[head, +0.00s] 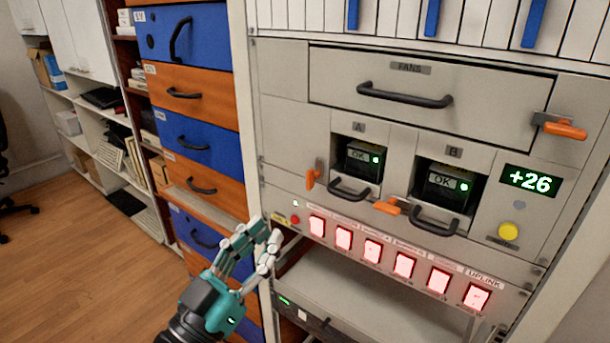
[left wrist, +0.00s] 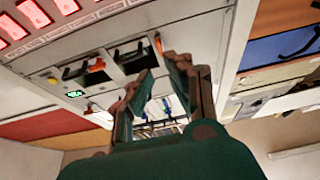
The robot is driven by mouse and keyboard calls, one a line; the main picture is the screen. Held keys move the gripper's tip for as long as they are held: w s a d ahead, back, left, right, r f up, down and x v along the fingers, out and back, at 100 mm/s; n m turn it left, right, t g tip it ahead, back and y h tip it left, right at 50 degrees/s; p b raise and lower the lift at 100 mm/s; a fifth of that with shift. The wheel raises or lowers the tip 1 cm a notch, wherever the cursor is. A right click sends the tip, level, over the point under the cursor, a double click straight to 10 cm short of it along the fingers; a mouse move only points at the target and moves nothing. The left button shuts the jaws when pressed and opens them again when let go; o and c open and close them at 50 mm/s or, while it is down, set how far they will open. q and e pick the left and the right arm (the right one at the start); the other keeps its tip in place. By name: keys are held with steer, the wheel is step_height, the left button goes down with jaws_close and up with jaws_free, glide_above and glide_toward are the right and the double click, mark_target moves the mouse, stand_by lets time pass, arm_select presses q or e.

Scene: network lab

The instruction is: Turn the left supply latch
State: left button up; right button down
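The left supply latch (head: 313,177) is a small orange handle left of supply A (head: 361,160), pointing roughly up and down. It also shows in the left wrist view (left wrist: 157,45), just beyond the fingertips. The right supply latch (head: 387,207), also orange, lies nearly level between supplies A and B (head: 440,189). My left gripper (head: 266,232) is below and left of the left latch, apart from it, in front of the rack's left edge. Its fingers are apart and empty in the left wrist view (left wrist: 158,68). My right gripper is not in view.
A row of lit red buttons (head: 372,250) runs below the supplies. Above is the FANS drawer (head: 420,85) with an orange latch (head: 560,128). A display (head: 530,180) reads +26. Blue and orange drawers (head: 190,90) stand left of the rack. Floor is clear at left.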

mark_target(307, 182)
arm_select(q)
steer(key=p+x, duration=0.2)
steer(key=x, duration=0.9)
steer(key=shift+w+d+r, duration=0.1)
steer(key=shift+w+d, duration=0.05)
steer(key=shift+w, duration=0.05)
steer(key=shift+c, duration=0.4)
jaws_close()
